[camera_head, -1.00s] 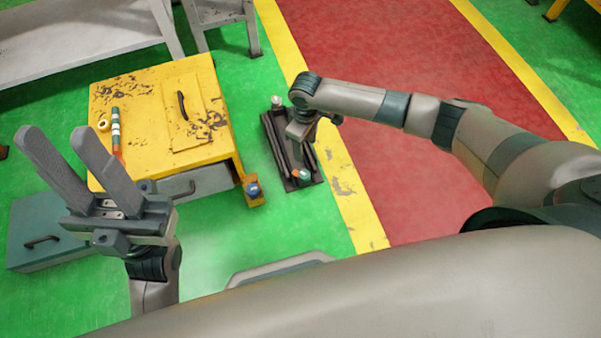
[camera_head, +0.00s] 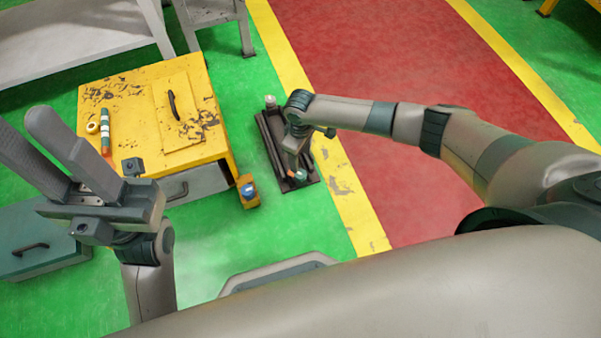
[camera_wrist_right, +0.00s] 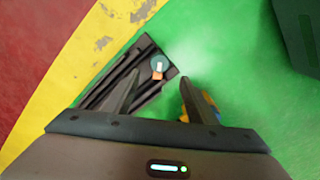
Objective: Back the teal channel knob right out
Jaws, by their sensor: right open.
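The teal knob (camera_head: 301,175) sits at the near end of the dark channel (camera_head: 270,141) on the floor. In the right wrist view the teal knob (camera_wrist_right: 160,61) has a white mark on top and an orange-brown piece beside it. My right gripper (camera_head: 293,170) reaches down over the near end of the channel, close to the knob. In the wrist view its two fingers (camera_wrist_right: 160,75) are apart with nothing between the tips, and the knob shows just beyond them. Whether they touch it, I cannot tell. My left gripper (camera_head: 20,125) is open and empty at the far left.
A pale knob (camera_head: 270,100) is at the channel's far end. A teal box (camera_head: 35,240) lies at left. Green floor is clear in front.

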